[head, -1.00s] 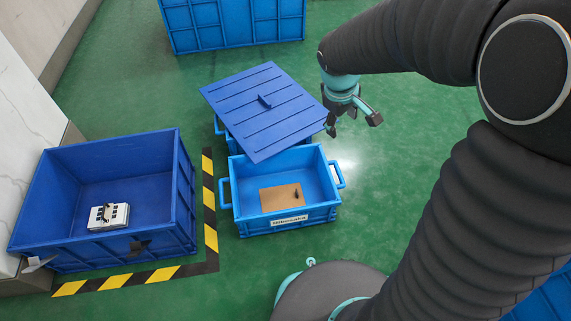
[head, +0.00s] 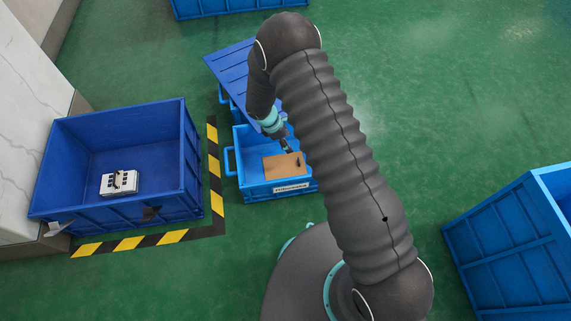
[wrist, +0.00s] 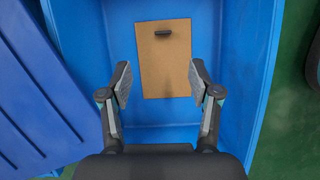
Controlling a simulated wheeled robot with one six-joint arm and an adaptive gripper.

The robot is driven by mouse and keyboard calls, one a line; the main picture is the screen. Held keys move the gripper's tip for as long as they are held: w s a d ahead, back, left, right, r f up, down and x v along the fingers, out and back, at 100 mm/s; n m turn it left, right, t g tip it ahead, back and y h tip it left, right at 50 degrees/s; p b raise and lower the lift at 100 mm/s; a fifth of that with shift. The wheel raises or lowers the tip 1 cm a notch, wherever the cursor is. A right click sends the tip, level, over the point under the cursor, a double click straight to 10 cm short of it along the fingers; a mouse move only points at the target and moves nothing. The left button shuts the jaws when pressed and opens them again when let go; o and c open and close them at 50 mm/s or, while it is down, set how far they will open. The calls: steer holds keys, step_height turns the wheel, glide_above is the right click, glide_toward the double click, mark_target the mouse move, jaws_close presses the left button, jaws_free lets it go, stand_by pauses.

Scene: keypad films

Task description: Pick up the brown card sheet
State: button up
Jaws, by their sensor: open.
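The brown card sheet (head: 283,165) lies flat in the light blue labelled crate (head: 243,143). A small dark grip sits near one end of the sheet. In the wrist view the sheet (wrist: 166,75) is ahead of my gripper, with the dark grip (wrist: 172,32) near its far end. My gripper (wrist: 159,84) is open and empty, its two fingers apart on either side of the sheet's near part in the picture. In the head view my gripper (head: 285,144) is over the crate, close to the sheet. The gap between fingers and sheet is hard to tell.
A blue lid (head: 231,68) lies just behind the crate. A larger dark blue bin (head: 185,170) at left holds a white keypad-like device (head: 120,182). Yellow-black floor tape (head: 216,180) runs between them. Another blue bin (head: 500,235) stands at right. The green floor right of the crate is clear.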

glide_toward(298, 161)
steer(key=shift+d+f, duration=0.7)
steer(key=shift+f, duration=0.2)
steer(key=shift+b+x, duration=0.3)
steer(key=shift+x, duration=2.85)
steer(key=shift+a, duration=0.15)
steer(key=c, duration=0.9)
